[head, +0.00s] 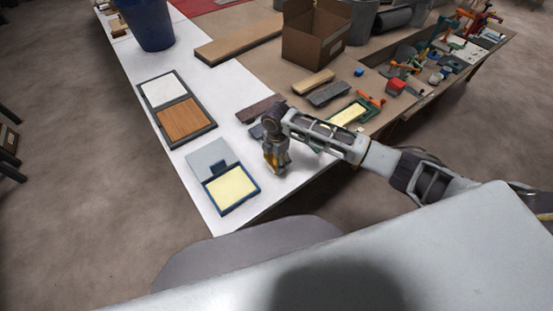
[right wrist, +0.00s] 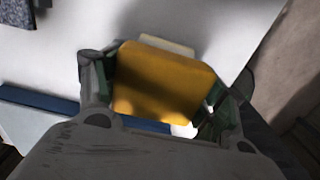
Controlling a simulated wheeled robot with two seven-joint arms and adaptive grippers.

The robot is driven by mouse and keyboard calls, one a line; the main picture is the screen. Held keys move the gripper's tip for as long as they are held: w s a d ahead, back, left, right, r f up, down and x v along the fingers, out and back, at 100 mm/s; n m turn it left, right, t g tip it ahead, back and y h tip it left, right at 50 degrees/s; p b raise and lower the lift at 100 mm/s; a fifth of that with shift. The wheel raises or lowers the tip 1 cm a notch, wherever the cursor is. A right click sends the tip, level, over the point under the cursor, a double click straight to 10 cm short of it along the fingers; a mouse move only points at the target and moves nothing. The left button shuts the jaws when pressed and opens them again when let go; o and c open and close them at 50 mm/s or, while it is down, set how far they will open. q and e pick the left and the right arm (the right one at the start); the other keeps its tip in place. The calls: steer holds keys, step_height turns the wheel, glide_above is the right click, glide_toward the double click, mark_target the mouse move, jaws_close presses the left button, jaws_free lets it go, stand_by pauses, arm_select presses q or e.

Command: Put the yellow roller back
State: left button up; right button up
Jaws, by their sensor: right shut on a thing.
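My right gripper (head: 275,168) is over the near part of the white table, just right of a blue-framed tray. In the right wrist view its fingers (right wrist: 160,110) are shut on a yellow-orange block-like thing (right wrist: 160,85), which I take for the yellow roller. A pale edge shows behind it. In the head view only a small yellow part of it shows, between the fingers. I cannot tell whether it touches the table. The blue-framed tray (head: 257,191) holds a pale yellow surface, with a grey panel (head: 207,158) behind it. My left gripper is not in view.
A dark-framed board (head: 177,107) with white and wood panels lies farther back. Dark and wooden blocks (head: 313,82), a cardboard box (head: 312,35) and a blue bucket (head: 148,22) stand beyond. Clamps (head: 371,98) crowd the right. The white table's near edge is close to the gripper.

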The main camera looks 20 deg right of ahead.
steer(key=shift+f, duration=0.2)
steer(key=shift+f, duration=0.1)
steer(key=o, duration=1.6)
steer(key=shift+r, duration=6.1)
